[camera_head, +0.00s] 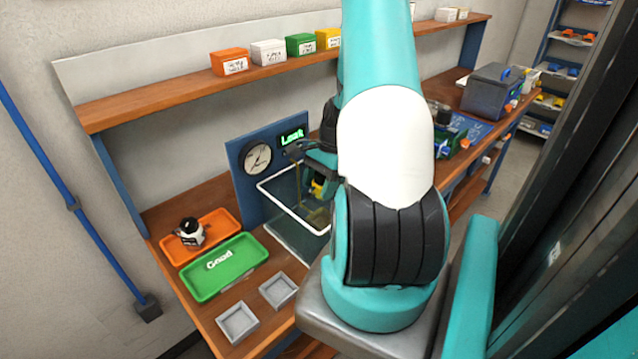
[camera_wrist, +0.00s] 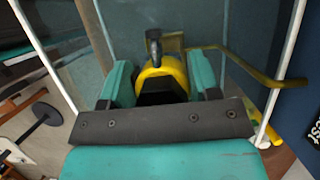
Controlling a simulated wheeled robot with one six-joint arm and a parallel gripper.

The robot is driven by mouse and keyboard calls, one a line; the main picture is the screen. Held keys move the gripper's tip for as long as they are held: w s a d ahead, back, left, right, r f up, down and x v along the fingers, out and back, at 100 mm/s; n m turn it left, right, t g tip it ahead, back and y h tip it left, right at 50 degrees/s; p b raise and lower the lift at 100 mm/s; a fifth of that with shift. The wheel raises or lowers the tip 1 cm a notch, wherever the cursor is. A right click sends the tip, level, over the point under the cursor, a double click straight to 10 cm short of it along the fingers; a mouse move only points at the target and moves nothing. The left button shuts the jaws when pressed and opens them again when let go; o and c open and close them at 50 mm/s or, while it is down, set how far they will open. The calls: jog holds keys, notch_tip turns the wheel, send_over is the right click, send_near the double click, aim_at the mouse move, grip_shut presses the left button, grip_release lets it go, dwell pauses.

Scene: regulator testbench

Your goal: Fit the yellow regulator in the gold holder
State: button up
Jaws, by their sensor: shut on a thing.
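The yellow regulator (camera_wrist: 163,80), with black parts, sits between the two teal fingers of my gripper (camera_wrist: 163,84) in the wrist view. My gripper is shut on it. In the head view the regulator (camera_head: 317,187) is a small yellow patch under my gripper, inside the white-framed clear tank (camera_head: 283,208). The gold holder (camera_wrist: 174,42) shows just beyond the regulator in the wrist view, with a gold pipe (camera_wrist: 255,72) running off to the right. A black stem overlaps the holder there. I cannot tell whether regulator and holder touch. My arm hides part of the tank in the head view.
The tank's white rim (camera_head: 285,212) surrounds my gripper closely. A blue panel with a gauge (camera_head: 257,158) and a green lit display reading "Leak" (camera_head: 291,136) stands behind. An orange tray (camera_head: 206,229) holding a black-and-white part, a green tray (camera_head: 226,262) and two small grey trays (camera_head: 238,321) lie left.

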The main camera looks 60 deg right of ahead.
jog(key=shift+f+b, duration=1.7)
jog(key=shift+f, duration=2.3)
dwell(4.0)
